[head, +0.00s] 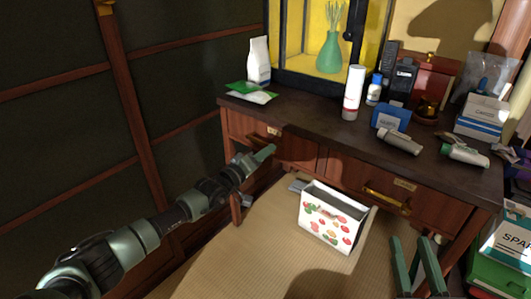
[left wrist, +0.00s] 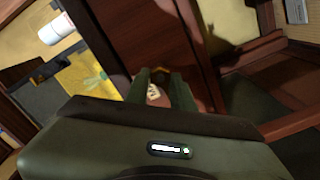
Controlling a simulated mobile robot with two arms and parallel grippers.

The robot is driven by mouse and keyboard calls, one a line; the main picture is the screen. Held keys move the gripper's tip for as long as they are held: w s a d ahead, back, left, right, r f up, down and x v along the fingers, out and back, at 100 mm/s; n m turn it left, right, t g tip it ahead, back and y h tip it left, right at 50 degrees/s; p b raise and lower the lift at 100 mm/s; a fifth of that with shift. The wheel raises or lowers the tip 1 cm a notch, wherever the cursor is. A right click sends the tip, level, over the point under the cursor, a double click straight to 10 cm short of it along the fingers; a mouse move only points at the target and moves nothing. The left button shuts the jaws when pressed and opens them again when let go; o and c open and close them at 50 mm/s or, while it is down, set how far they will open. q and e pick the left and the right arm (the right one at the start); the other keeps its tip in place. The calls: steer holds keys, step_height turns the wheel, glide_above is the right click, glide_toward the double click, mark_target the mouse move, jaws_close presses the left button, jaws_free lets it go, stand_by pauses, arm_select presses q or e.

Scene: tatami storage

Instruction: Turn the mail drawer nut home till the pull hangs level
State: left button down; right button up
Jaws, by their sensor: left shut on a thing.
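My left gripper (head: 262,157) reaches the front of the left drawer (head: 300,151), below its small pale label (head: 273,131). In the left wrist view, its two green fingers (left wrist: 161,78) are shut on a small brass-coloured part (left wrist: 160,70) at the drawer front. I cannot tell whether this part is the nut or the pull, and the pull's tilt is hidden. The label shows between the fingers (left wrist: 153,92). The right drawer (head: 352,183) has a brass pull (head: 385,200) under a label. My right gripper (head: 417,266) is open and empty at the lower right.
A white box with a red fruit pattern (head: 333,216) stands on the mat below the desk. The dark desk top (head: 300,120) carries a white bottle (head: 353,92), a blue box (head: 391,115) and other goods. Green crates (head: 499,269) stand at the right edge. The mat's front is clear.

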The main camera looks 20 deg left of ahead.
arm_select(q)
steer(key=shift+m, duration=1)
arm_select(e)
steer(key=shift+f, duration=0.3)
arm_select(q)
steer(key=c, duration=1.2)
jaws_free()
steer(key=p+v, duration=0.3)
steer(key=v, duration=0.5)
arm_select(e)
steer(key=s+d+f+g+h, duration=0.2)
steer(key=f+g, duration=0.5)
steer(key=f, duration=0.5)
steer(key=shift+s+d+f+g, duration=0.15)
steer(key=shift+s+d+g, duration=0.2)
steer(key=shift+s, duration=0.3)
